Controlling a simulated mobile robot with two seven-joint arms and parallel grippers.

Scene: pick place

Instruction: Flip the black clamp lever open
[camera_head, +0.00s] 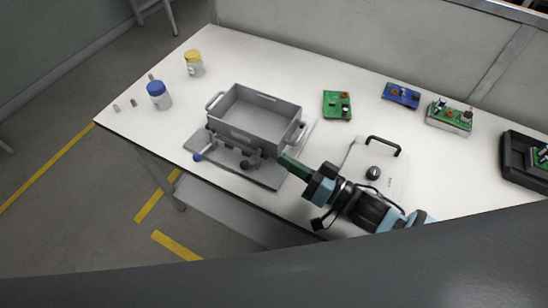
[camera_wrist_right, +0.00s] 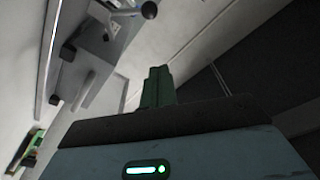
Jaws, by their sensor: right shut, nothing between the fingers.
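The grey clamp fixture (camera_head: 262,176) lies near the table's front edge, with a grey open-top box (camera_head: 240,131) on it. Dark clamp parts (camera_head: 245,164) show at the box's front side; they are too small to tell the black lever's position. The shut fingers also show in the right wrist view (camera_wrist_right: 158,84), apart from the knob. My left gripper is out of view.
A white case with a black handle (camera_head: 384,143) lies right of the fixture, partly behind my right arm. Green (camera_head: 337,105) and blue (camera_head: 401,95) circuit boards lie farther back. Blue-lidded (camera_head: 159,96) and yellow-lidded (camera_head: 194,65) jars stand left. The table between is clear.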

